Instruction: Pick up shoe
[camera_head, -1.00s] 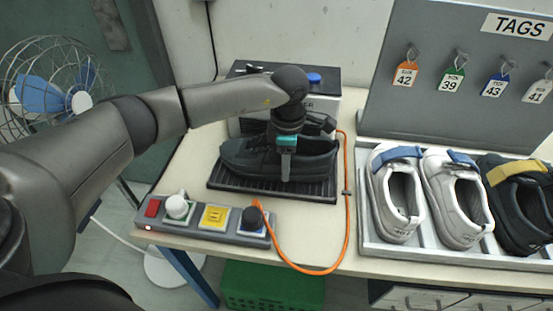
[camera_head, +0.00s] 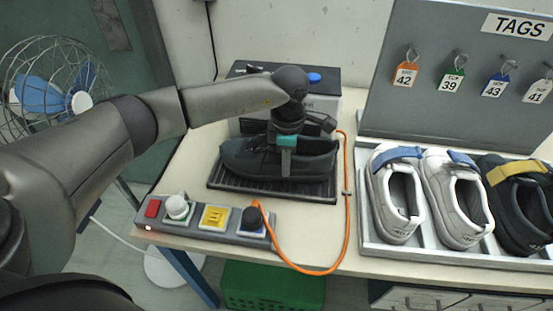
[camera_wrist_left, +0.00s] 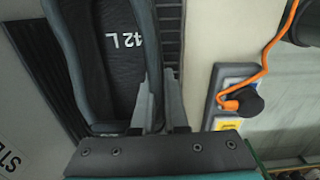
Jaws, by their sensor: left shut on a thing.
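A dark shoe (camera_head: 245,158) lies on a black ribbed mat (camera_head: 325,189) in front of a grey box-shaped device on the bench. In the left wrist view the shoe's insole (camera_wrist_left: 118,55) reads "42 L". My left gripper (camera_head: 286,165) reaches down over the shoe from above. In the left wrist view its fingers (camera_wrist_left: 160,105) are shut on the shoe's side wall, one finger inside the opening and one outside. My right gripper is not in view.
A power strip (camera_head: 190,230) with plugs lies at the bench's front edge, and an orange cable (camera_head: 347,215) loops right of the mat. A grey tray (camera_head: 385,249) holds several shoes at right, below a tag board (camera_head: 440,120). A fan (camera_head: 60,95) stands at left.

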